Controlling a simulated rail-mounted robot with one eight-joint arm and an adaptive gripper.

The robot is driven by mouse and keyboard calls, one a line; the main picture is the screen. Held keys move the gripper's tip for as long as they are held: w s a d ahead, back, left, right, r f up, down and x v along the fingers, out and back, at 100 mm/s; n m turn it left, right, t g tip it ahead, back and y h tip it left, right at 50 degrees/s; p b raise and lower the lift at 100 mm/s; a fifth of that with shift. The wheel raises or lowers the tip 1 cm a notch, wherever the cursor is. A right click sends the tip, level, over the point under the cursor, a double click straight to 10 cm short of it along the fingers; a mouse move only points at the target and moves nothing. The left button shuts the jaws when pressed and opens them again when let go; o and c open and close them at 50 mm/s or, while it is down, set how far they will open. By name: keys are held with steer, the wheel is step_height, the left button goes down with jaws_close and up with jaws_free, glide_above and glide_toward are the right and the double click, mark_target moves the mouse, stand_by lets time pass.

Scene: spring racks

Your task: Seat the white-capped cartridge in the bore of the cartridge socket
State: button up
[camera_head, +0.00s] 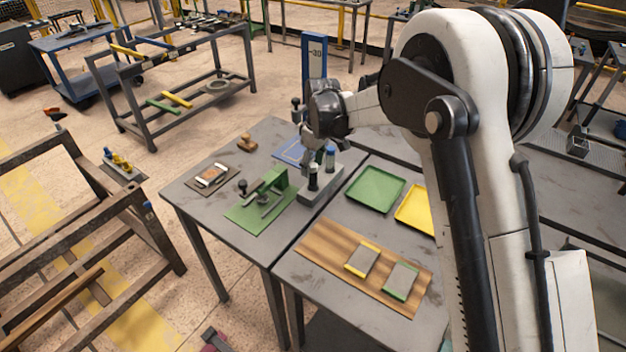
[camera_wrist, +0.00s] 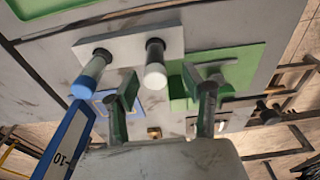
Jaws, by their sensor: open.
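The white-capped cartridge (camera_head: 313,178) stands upright in a grey block (camera_head: 316,194) on the table. In the wrist view its white cap (camera_wrist: 155,76) faces me, with a dark body behind it. A blue-capped cartridge (camera_head: 330,158) stands beside it in the same block; it also shows in the wrist view (camera_wrist: 90,76). My gripper (camera_head: 312,147) is above the block. In the wrist view its two fingers (camera_wrist: 165,90) are apart, with the white cap seen between and beyond them, and nothing is held. I cannot pick out the cartridge socket's bore for certain.
A green clamp fixture (camera_head: 266,190) stands left of the block. A blue-outlined mat (camera_head: 289,151) lies behind it, near a blue post (camera_head: 314,58). A green tray (camera_head: 376,189) and a yellow tray (camera_head: 415,208) lie to the right. A wooden board (camera_head: 325,252) is in front.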

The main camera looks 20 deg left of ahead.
mark_target(312, 173)
steer(key=f, duration=0.1)
steer(key=w+f+p, duration=0.1)
steer(key=f, duration=0.1)
steer(key=shift+a+f, duration=0.1)
steer(key=shift+a, duration=0.1)
steer(key=shift+f, duration=0.7)
steer(key=shift+s, duration=0.1)
steer(key=shift+c, duration=0.2)
jaws_close()
